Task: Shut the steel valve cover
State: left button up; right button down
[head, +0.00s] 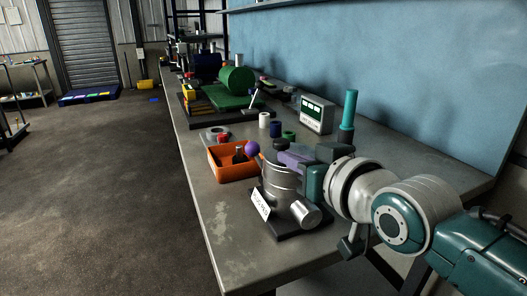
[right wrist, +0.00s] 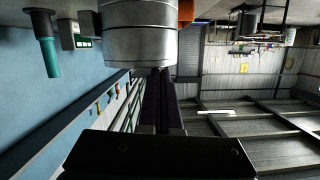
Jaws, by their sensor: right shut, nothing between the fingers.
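A steel disperser column (head: 282,181) stands on a dark base at the near part of the bench, with a white label plate (head: 261,203) in front. A short steel cylinder (head: 304,214), which may be the valve cover, sticks out low on its near right side. I cannot tell how far it is open. My right gripper (head: 286,158) is at the upper right of the column, shut and empty. In the right wrist view its fingers (right wrist: 161,74) reach the lower edge of a ribbed steel body (right wrist: 140,35); contact is unclear. My left gripper is not in view.
A grey meter box (head: 315,114) and a teal-topped cylinder (head: 348,110) stand behind, near the blue wall. The bench's near left corner is clear.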

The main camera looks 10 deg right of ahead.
notch_tip(320, 180, up, 5)
jog(key=p, duration=0.5)
jog(key=f+v, duration=0.1)
jog(key=v, duration=0.8)
jog(key=s+d+f+g+h+p, duration=0.15)
jog(key=s+g, duration=0.25)
jog(key=s, duration=0.5)
jog(key=s+d+f+g+h, duration=0.1)
jog(key=s+d+f+g, duration=0.15)
jog(key=s, duration=0.55)
jog(key=s+d+f+g+h+p, duration=0.1)
jog(key=s+f+g+h, duration=0.1)
jog(key=s+g, duration=0.5)
notch_tip(320, 180, up, 38)
jog(key=s+t+p, duration=0.1)
jog(key=t+p, duration=0.1)
jog(key=p, duration=3.5)
jog(key=shift+s, duration=0.15)
jog(key=shift+d+f+t, duration=0.1)
jog(key=shift+f+t, duration=0.05)
jog(key=shift+t, duration=0.1)
